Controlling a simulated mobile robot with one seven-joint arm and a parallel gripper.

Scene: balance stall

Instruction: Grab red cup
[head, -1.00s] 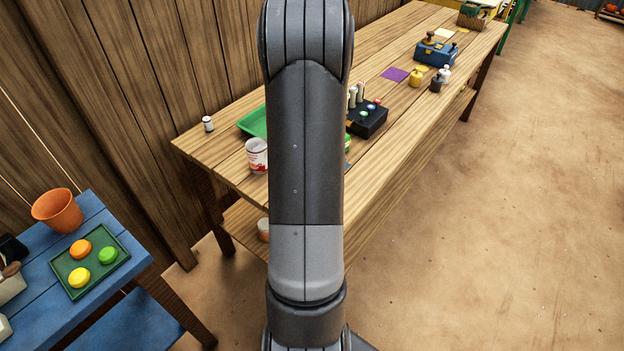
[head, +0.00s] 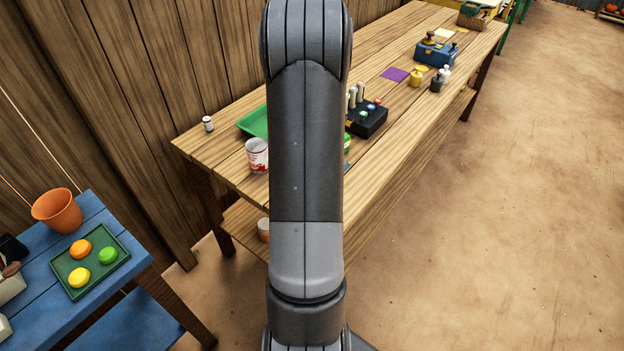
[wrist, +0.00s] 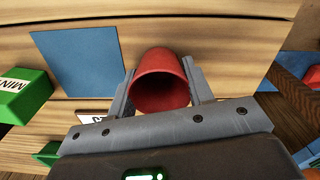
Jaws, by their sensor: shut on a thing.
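The red cup (wrist: 161,62) shows in the wrist view, its open mouth facing the camera. My gripper (wrist: 160,85) has one finger on each side of the cup and is shut on it. Behind the cup are the wooden table's planks (wrist: 220,40); I cannot tell whether the cup still touches the table. In the head view my arm hides both the gripper and the red cup.
On the table (head: 420,130) are a white and red can (head: 257,156), a green tray (head: 252,122) and a black box with knobs (head: 369,120). A blue square (wrist: 80,62) and green block (wrist: 24,95) lie near the cup. A blue table (head: 50,290) stands left.

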